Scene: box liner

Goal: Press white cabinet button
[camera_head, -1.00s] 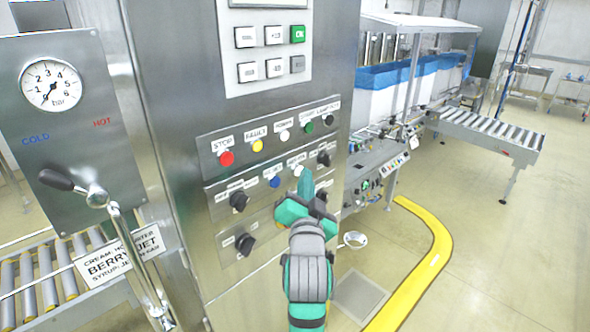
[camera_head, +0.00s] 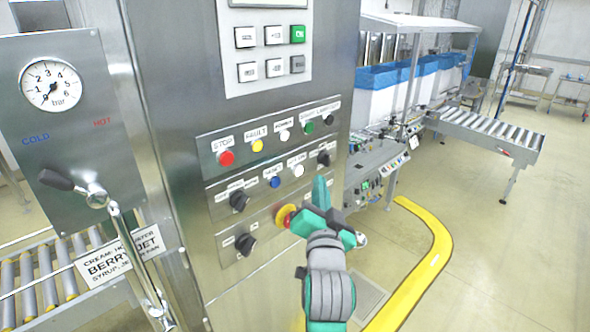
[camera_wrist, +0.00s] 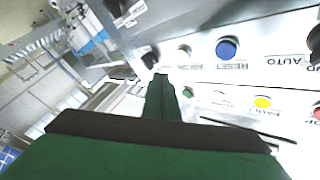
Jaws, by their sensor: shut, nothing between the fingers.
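The steel cabinet's (camera_head: 180,60) panel carries two white buttons in the head view. One white button (camera_head: 285,135) is in the upper row, between a yellow and a green button. The other white button (camera_head: 298,170) is in the row below, right of a blue button (camera_head: 275,182). In the wrist view the lower-row white button (camera_wrist: 184,50) shows beside the blue button (camera_wrist: 227,48). My gripper (camera_head: 321,184) is shut and empty, with its green fingertips below and right of the lower white button. In the wrist view the gripper (camera_wrist: 161,82) points toward the panel; contact cannot be told.
A red stop button (camera_head: 226,158) is left on the upper row. A red-and-yellow mushroom button (camera_head: 284,215) sits close left of my gripper, and black knobs (camera_head: 239,201) stick out nearby. A roller conveyor (camera_head: 487,131) stands at right. Floor is free beyond the yellow line.

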